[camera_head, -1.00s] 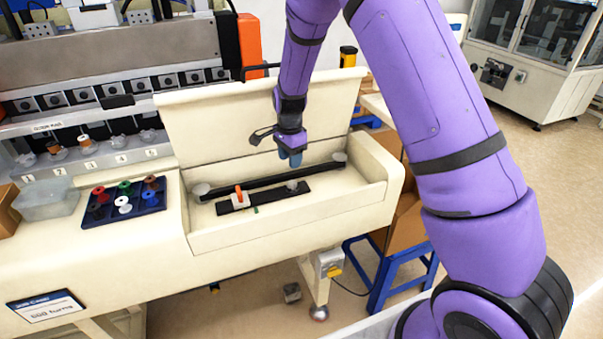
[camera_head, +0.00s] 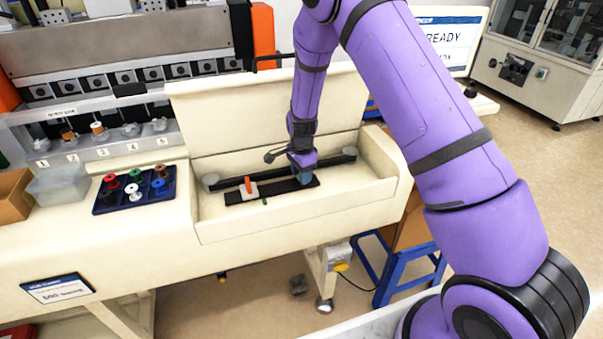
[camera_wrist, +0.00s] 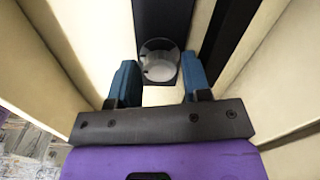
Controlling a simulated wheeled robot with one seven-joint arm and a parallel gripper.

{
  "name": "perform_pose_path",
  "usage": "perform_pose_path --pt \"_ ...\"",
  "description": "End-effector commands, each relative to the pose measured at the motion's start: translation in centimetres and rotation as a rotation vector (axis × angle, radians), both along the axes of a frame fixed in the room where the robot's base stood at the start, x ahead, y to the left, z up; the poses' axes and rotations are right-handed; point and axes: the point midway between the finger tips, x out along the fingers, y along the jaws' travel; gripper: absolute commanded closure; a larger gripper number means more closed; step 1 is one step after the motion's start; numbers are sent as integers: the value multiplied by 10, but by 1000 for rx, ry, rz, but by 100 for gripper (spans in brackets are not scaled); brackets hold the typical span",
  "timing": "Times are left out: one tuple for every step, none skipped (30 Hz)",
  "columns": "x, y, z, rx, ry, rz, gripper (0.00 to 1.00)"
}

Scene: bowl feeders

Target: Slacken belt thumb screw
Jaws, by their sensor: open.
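My gripper (camera_head: 303,178) is down inside the open belt compartment, at the right end of a short black bar (camera_head: 272,191). In the wrist view my gripper (camera_wrist: 158,88) is open, with its two blue fingers apart. A round, pale metallic knob, which looks like the thumb screw (camera_wrist: 158,62), sits on the dark bar just beyond and between the fingertips. I cannot tell whether the fingers touch it. In the head view the gripper hides this knob. An orange-and-white lever piece (camera_head: 249,187) sits near the bar's left end.
A long black belt (camera_head: 330,160) runs behind the bar between grey pulleys (camera_head: 210,180). The compartment's raised lid (camera_head: 265,105) stands behind, and its front wall (camera_head: 300,212) is close. A blue tray of spools (camera_head: 134,208) and a clear bin (camera_head: 58,184) are at left.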

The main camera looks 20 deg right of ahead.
Motion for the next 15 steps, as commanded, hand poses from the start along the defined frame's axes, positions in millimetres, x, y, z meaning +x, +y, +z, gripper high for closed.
perform_pose_path --pt "0 0 0 0 0 0 56" --pt "0 0 0 0 0 0 56" --pt "0 0 0 0 0 0 56" --pt "0 0 0 0 0 0 56" --pt "0 0 0 0 0 0 56" --pt "0 0 0 0 0 0 61" --pt "0 0 0 0 0 0 67" --pt "0 0 0 0 0 0 74" --pt "0 0 0 0 0 0 84" --pt "0 0 0 0 0 0 90" --pt "0 0 0 0 0 0 90" --pt "0 0 0 0 0 0 90" --pt "0 0 0 0 0 1 90" --pt "0 0 0 0 0 1 90" --pt "0 0 0 0 0 4 90"
